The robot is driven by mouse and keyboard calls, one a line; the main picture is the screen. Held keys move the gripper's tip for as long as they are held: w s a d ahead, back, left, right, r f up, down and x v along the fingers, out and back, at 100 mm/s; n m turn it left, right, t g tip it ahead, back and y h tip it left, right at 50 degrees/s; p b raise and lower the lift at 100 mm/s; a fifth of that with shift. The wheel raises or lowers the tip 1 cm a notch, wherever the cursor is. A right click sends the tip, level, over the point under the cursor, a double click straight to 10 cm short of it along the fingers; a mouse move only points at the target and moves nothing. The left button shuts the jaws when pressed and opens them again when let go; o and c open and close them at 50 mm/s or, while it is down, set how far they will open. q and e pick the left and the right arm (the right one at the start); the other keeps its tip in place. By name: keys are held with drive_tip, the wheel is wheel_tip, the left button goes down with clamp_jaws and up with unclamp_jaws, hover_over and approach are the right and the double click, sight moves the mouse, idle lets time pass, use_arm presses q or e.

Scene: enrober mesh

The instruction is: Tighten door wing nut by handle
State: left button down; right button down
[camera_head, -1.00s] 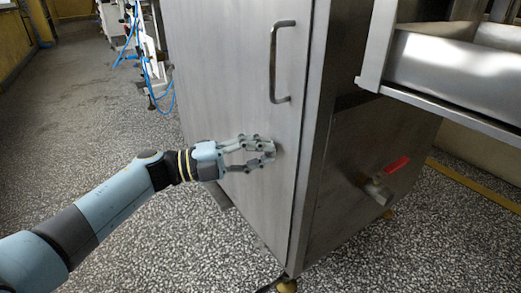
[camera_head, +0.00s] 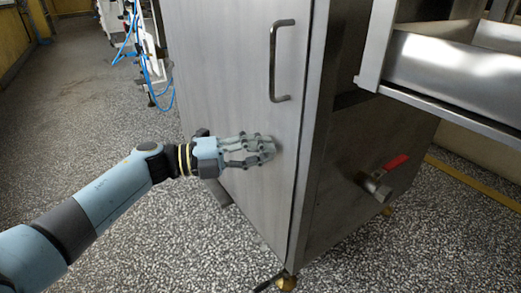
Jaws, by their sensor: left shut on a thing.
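A steel cabinet door (camera_head: 222,75) faces me, with an upright metal bar handle (camera_head: 274,62) near its right edge. My left gripper (camera_head: 264,149) is at the door face, below the handle and apart from it. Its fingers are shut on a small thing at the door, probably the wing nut. The fingers hide nearly all of this thing, so its shape and angle cannot be told. My right gripper is not in view.
A valve with a red lever (camera_head: 397,162) sticks out of the cabinet's right side. A steel tray structure (camera_head: 455,75) overhangs at upper right. Blue hoses and white equipment stand at upper left. The speckled floor (camera_head: 75,135) at left is clear.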

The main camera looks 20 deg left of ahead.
use_arm(q)
drive_tip(key=shift+s+f, duration=0.1)
drive_tip(key=shift+f, duration=0.3)
drive_tip(key=c, duration=1.5)
unclamp_jaws()
drive_tip(key=shift+o, duration=0.7)
drive_tip(key=shift+r, duration=0.2)
drive_tip(key=shift+a, duration=0.1)
drive_tip(key=v, duration=1.2)
